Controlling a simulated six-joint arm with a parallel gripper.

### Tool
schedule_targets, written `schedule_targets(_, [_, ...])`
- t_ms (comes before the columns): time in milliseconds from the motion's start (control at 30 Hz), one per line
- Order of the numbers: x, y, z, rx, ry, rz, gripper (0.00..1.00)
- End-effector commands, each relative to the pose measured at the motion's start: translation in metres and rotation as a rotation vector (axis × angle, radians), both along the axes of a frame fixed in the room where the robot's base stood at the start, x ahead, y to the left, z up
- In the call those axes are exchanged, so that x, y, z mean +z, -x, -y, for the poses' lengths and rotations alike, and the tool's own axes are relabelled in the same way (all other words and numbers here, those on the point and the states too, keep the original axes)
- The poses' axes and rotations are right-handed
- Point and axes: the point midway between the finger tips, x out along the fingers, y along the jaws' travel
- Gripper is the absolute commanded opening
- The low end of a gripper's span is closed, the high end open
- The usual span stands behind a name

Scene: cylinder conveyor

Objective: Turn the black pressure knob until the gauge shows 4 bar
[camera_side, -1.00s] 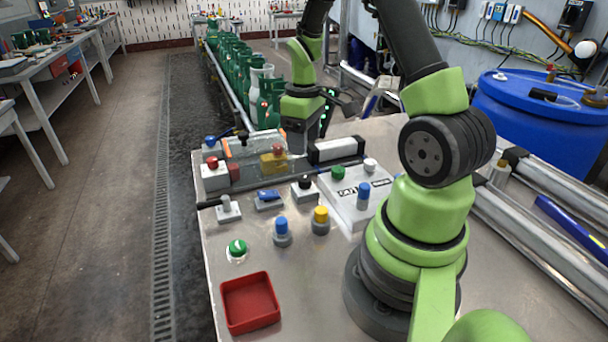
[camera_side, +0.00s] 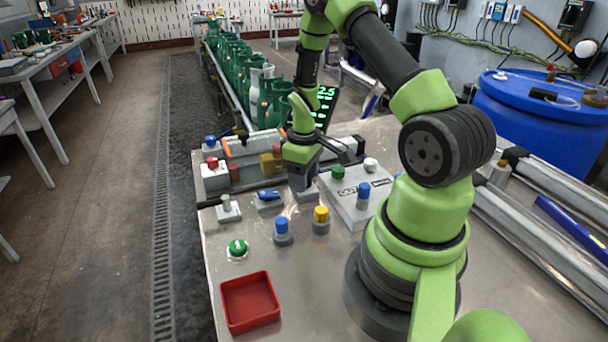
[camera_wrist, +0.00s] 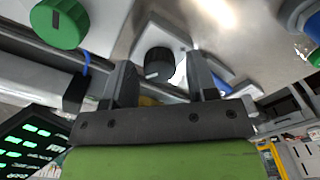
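The black knob (camera_wrist: 158,62) shows in the wrist view on its light base, with a mark on its face. My gripper (camera_wrist: 160,82) is open, one finger on each side of the knob's place in the picture. I cannot tell whether the fingers touch it. In the side view my gripper (camera_side: 301,178) is low over the knob's grey base (camera_side: 307,196) and hides the knob. The display is also at the lower left of the wrist view (camera_wrist: 28,140).
A green knob (camera_side: 338,172) and a white one (camera_side: 370,164) stand close on the right. Blue (camera_side: 281,226) and yellow (camera_side: 321,214) knobs are in front, a blue switch (camera_side: 268,195) at left. A red tray (camera_side: 250,302) lies at the table's front.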

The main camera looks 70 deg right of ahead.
Motion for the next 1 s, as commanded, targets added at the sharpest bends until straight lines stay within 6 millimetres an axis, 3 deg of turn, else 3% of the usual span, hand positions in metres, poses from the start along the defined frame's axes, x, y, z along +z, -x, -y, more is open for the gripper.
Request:
schedule_targets(33, [0.0001, 0.0, 0.0, 0.0, 0.0, 0.0, 0.4])
schedule_targets(167, [0.0002, 0.0, 0.0, 0.0, 0.0, 0.0, 0.1])
schedule_targets(200, [0.0002, 0.0, 0.0, 0.0, 0.0, 0.0, 0.07])
schedule_targets(567, [0.0004, 0.0001, 0.0001, -0.055, 0.0, -0.001, 0.07])
schedule_targets(1000, [0.0006, 0.0005, 0.0008, -0.394, 0.0, -0.002, 0.07])
